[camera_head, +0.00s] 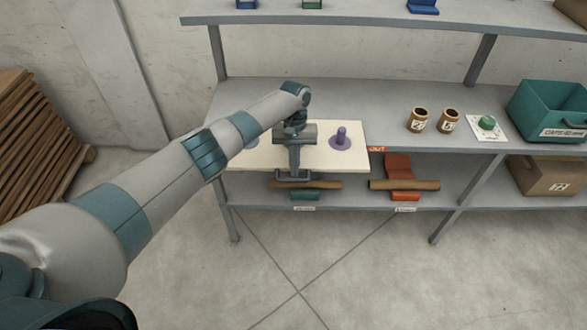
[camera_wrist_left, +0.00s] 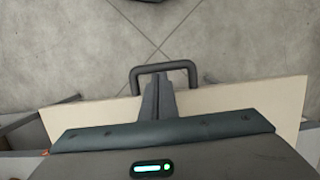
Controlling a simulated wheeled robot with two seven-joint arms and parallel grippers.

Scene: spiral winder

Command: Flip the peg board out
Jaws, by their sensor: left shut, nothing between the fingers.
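The peg board (camera_head: 350,162) is a flat cream panel at the left end of the shelf unit's middle shelf, its front edge at the shelf's front. A purple peg (camera_head: 341,137) stands upright on its right part; another purple patch (camera_head: 251,143) shows at the left, mostly behind my arm. A dark handle (camera_head: 296,177) sticks out from its front edge; the handle (camera_wrist_left: 165,68) also shows in the left wrist view. My left gripper (camera_head: 295,170) is above the board, shut and empty, its fingertips at the handle; whether they touch it I cannot tell. My right gripper is not in view.
An orange OUT label (camera_head: 377,149) is right of the board. Two brown cups (camera_head: 418,120), a green button (camera_head: 487,123) and a teal bin (camera_head: 550,112) stand further right. Rolls (camera_head: 404,185) lie on the lower shelf. The floor in front is clear.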

